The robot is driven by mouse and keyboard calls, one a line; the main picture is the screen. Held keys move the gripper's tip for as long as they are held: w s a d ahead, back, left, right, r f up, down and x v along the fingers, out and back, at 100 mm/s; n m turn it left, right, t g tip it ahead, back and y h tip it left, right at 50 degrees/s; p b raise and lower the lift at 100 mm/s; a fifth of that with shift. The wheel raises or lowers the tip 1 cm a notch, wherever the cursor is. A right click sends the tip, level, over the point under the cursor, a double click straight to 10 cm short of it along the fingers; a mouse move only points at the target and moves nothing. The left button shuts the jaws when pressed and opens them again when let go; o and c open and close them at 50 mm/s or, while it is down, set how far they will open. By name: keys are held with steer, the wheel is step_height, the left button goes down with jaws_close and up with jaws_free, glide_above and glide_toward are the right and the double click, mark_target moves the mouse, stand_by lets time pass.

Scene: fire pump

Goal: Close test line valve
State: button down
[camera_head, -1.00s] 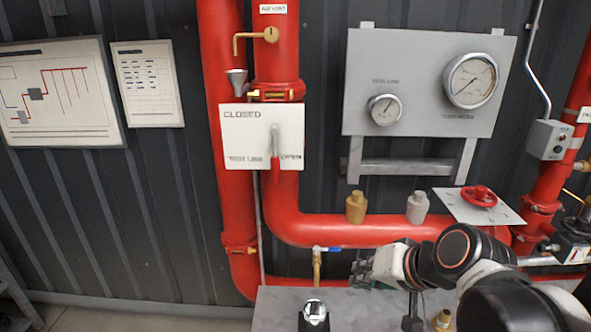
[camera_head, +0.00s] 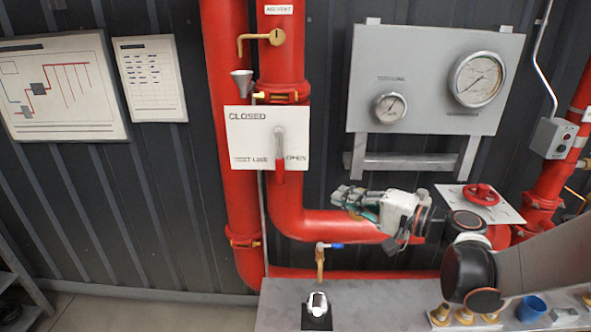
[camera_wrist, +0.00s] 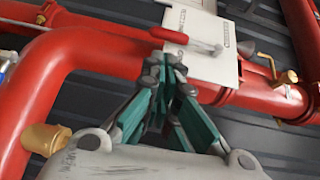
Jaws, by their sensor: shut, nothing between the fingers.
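The test line valve has a white plate (camera_head: 240,125) marked CLOSED at upper left, with TEST LINE and OPEN along the bottom. Its lever (camera_head: 279,170) has a grey arm and a red grip, and hangs straight down beside the word OPEN. The wrist view also shows the plate (camera_wrist: 212,62) and the red grip (camera_wrist: 168,34). My gripper (camera_head: 340,196) is right of and below the lever, apart from it in the head view, pointing left. In the wrist view its green-padded fingers (camera_wrist: 160,72) are drawn together and empty, appearing just below the grip.
A thick red pipe (camera_head: 335,225) bends right below the plate, behind my gripper. A gauge panel (camera_head: 430,120) is at upper right. A red handwheel (camera_head: 481,194) stands right of my wrist. A bench (camera_head: 380,305) with brass fittings and a blue cup (camera_head: 531,309) is below.

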steer(key=shift+w+d+r+y, duration=0.2)
steer(key=shift+d+r+y, duration=0.05)
steer(key=shift+r+y, duration=0.05)
steer(key=b, duration=0.3)
glide_toward(280, 160)
steer(key=w+a+f, duration=0.4)
steer(key=w, duration=0.1)
steer(key=shift+f, duration=0.1)
steer(key=shift+f, duration=0.1)
stand_by(0.4)
steer(key=shift+a+f+m+t+b, duration=0.1)
steer(key=shift+a+m+t+b, duration=0.2)
steer(key=shift+a+t+b, duration=0.1)
